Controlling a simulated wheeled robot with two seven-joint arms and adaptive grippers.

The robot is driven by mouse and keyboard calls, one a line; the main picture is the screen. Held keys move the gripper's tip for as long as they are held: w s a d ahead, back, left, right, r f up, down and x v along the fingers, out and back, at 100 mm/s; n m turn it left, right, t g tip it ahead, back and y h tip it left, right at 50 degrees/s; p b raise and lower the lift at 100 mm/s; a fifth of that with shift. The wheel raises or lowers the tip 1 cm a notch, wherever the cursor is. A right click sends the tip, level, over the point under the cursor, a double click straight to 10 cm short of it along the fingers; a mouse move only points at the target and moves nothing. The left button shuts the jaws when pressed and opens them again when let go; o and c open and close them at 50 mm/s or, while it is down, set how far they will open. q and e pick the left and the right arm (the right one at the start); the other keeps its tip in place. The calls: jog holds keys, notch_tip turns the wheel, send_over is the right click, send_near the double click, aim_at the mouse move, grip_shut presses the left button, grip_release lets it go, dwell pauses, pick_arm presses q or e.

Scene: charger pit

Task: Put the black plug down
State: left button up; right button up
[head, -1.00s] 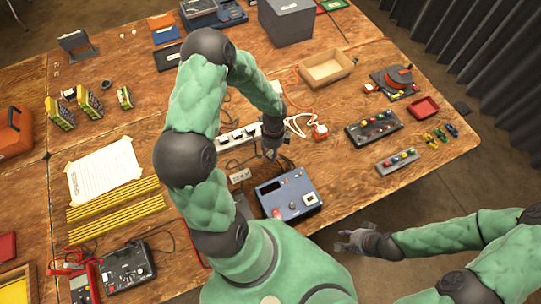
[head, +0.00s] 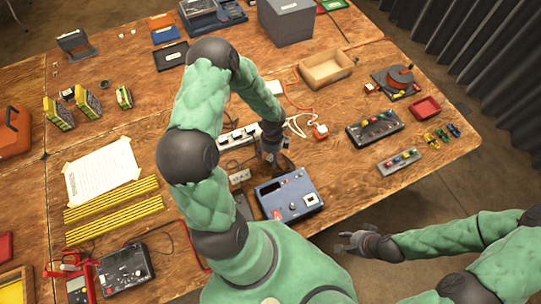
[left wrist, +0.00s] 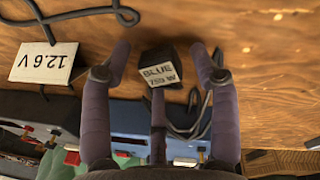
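A white power strip (head: 238,137) with several plugs lies left of my left gripper. An orange-ended white cable (head: 320,131) and a button panel (head: 374,127) lie to the right.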

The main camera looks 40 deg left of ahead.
pick_arm(q)
notch_tip(320, 180, up, 12)
jog(key=w+p, duration=0.1)
jog(key=p, duration=0.2)
jog(key=shift+w+a, duration=0.2)
jog(key=shift+w, duration=0.1)
jog(key=shift+c, duration=0.3)
dwell(0.9)
